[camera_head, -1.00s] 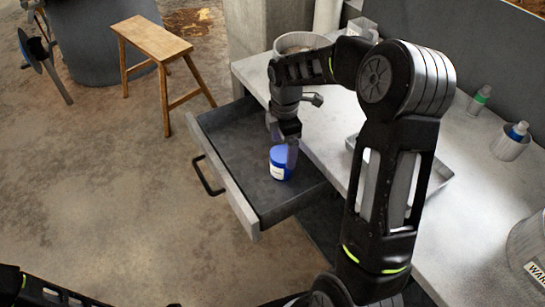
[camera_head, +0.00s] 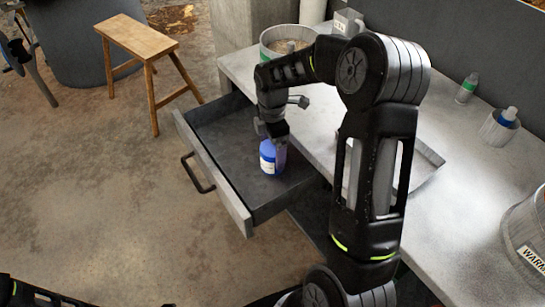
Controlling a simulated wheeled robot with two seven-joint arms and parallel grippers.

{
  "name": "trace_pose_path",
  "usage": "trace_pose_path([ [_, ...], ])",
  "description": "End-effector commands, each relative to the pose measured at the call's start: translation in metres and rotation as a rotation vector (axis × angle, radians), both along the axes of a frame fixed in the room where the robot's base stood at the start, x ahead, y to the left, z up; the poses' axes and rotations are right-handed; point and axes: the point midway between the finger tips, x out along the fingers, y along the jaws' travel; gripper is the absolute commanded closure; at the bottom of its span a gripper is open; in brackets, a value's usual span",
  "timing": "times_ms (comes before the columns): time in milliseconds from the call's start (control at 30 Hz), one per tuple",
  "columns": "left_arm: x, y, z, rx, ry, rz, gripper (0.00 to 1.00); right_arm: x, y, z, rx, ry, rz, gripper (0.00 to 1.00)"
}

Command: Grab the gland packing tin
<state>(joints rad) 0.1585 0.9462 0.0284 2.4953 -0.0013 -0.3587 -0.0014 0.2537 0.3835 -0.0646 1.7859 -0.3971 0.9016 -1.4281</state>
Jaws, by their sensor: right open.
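The gland packing tin appears to be the small blue tin (camera_head: 267,157) with a white label, standing upright in the open drawer (camera_head: 232,205). My right gripper (camera_head: 273,146) points down right at the tin and is open. One finger shows along the tin's right side; the other finger is hard to make out. I cannot tell whether the fingers touch the tin. The gripper hides the tin's top. My left gripper is out of view; only part of that arm shows at the bottom left.
The drawer sticks out from a grey worktop (camera_head: 470,215). On it stand a round pot of grain (camera_head: 275,48), a shallow tray (camera_head: 425,170), a green-banded bottle (camera_head: 467,90), a blue-capped bottle (camera_head: 507,118) in a cup, and a labelled bucket (camera_head: 520,235). A wooden stool (camera_head: 140,40) stands on the floor.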

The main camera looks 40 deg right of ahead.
Motion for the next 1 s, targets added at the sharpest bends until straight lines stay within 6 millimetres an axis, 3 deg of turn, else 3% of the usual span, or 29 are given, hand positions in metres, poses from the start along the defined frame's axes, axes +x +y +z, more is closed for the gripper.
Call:
trace_pose_path([
  [267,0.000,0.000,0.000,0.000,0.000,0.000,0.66,0.000,0.000,-0.004,0.000,0.002,0.000,0.10],
  [600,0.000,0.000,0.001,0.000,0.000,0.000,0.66,-0.001,0.000,-0.048,0.000,0.003,0.000,0.10],
  [1000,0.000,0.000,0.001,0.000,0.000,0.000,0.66,0.000,-0.001,-0.052,0.000,0.000,0.000,0.10],
])
